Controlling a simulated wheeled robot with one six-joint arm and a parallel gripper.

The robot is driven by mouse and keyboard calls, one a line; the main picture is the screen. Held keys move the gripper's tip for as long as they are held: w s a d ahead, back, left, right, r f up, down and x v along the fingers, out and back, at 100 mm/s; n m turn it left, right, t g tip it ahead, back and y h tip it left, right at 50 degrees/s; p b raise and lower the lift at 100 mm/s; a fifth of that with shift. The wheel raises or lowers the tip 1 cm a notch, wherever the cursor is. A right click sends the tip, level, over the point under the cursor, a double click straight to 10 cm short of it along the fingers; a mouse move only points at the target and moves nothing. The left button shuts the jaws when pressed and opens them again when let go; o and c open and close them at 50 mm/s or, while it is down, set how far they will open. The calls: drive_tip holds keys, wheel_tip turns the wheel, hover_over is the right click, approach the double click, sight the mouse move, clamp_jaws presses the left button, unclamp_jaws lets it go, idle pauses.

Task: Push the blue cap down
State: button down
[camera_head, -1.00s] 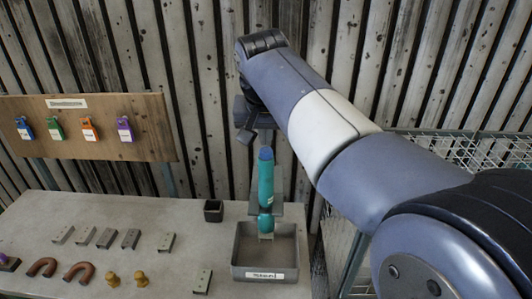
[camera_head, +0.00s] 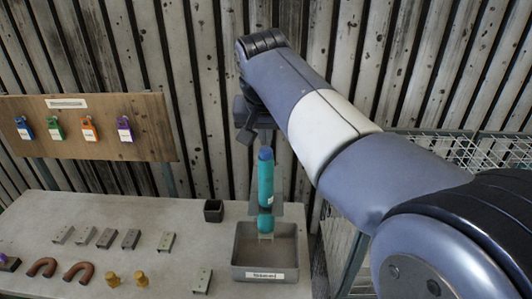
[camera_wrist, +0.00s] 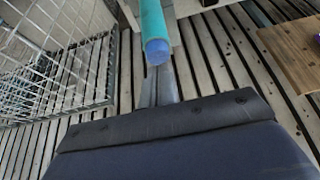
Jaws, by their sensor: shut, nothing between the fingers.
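The blue cap (camera_head: 266,154) sits on the upper end of an upright teal cylinder (camera_head: 266,182). In the wrist view the cap (camera_wrist: 157,50) is a round blue face at the end of the teal cylinder (camera_wrist: 153,20). My gripper (camera_wrist: 158,88) is shut and empty, its grey fingers close to the cap in the wrist view. In the head view my wrist is above and slightly left of the cap, and the fingertips are hard to make out. I cannot tell whether they touch the cap.
The cylinder stands at a grey tray (camera_head: 237,240) on the table (camera_head: 110,225). A small dark cup (camera_head: 213,211) is left of it. Metal brackets, red U-shaped parts and brass pieces lie further left. A board (camera_head: 85,103) with coloured tags stands behind; wire mesh is at right.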

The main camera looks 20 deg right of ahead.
wheel_tip(320, 180, down, 3)
drive_tip(key=shift+b, duration=1)
drive_tip(key=shift+r+p, duration=1.25)
drive_tip(key=shift+r, duration=0.4)
drive_tip(key=shift+f, duration=0.1)
drive_tip(key=s+r, duration=0.1)
drive_tip(key=s+a+r, duration=0.1)
drive_tip(key=s, duration=0.1)
drive_tip(key=s+r, duration=0.1)
drive_tip(key=shift+s+a, duration=0.3)
drive_tip(key=shift+s, duration=0.1)
